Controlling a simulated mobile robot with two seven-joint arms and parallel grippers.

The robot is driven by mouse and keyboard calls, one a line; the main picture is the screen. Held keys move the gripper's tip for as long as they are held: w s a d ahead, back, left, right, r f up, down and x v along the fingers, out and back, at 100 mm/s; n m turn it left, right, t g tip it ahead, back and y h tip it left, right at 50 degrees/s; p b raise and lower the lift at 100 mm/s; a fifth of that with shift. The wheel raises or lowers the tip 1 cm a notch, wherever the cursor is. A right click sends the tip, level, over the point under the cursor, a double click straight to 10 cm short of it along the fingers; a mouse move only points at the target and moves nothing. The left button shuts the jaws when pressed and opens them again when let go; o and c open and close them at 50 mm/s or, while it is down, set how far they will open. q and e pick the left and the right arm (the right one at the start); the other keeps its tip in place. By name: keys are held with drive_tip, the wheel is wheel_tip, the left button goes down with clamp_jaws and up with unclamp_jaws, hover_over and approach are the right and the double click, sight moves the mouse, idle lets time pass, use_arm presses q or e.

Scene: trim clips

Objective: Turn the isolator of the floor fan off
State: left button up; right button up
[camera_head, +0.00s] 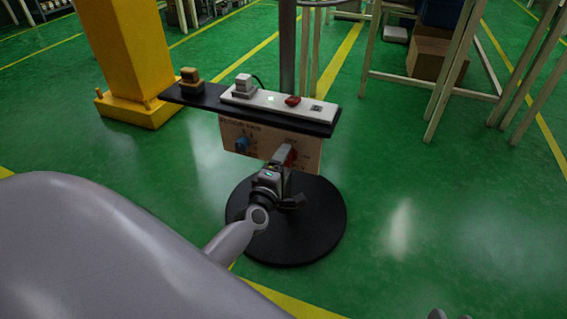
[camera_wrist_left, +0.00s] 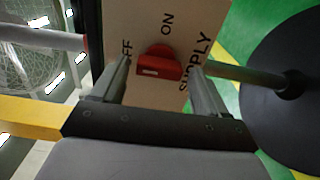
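The isolator is a red rotary handle (camera_wrist_left: 158,66) on a pale panel (camera_wrist_left: 128,18) lettered ON, SUPPLY and a partly covered OFF. My left gripper (camera_wrist_left: 160,72) is open, with one finger on each side of the handle and visible gaps to it. In the head view the red handle (camera_head: 291,156) shows just beyond my left gripper (camera_head: 279,163), on the panel (camera_head: 262,150) under the black shelf. The panel's small heading is hard to read. Two small grey tips at the bottom edge seem to be my right gripper (camera_head: 451,315); the rest is out of frame.
A blue knob (camera_head: 241,143) sits left on the panel. The shelf above carries a white power strip (camera_head: 265,99) with a plug and red switch. A round black base (camera_head: 318,235) stands below. A yellow column (camera_head: 145,55) is at left. A wire guard (camera_wrist_left: 28,55) shows in the wrist view.

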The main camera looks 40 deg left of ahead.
use_arm(q)
drive_tip(key=shift+s, duration=0.1)
use_arm(e)
drive_tip(key=shift+r, duration=0.1)
use_arm(q)
drive_tip(key=p+v, duration=0.2)
drive_tip(key=v, duration=0.5)
use_arm(e)
drive_tip(key=shift+s+a, duration=0.1)
drive_tip(key=shift+a, duration=0.1)
idle(0.3)
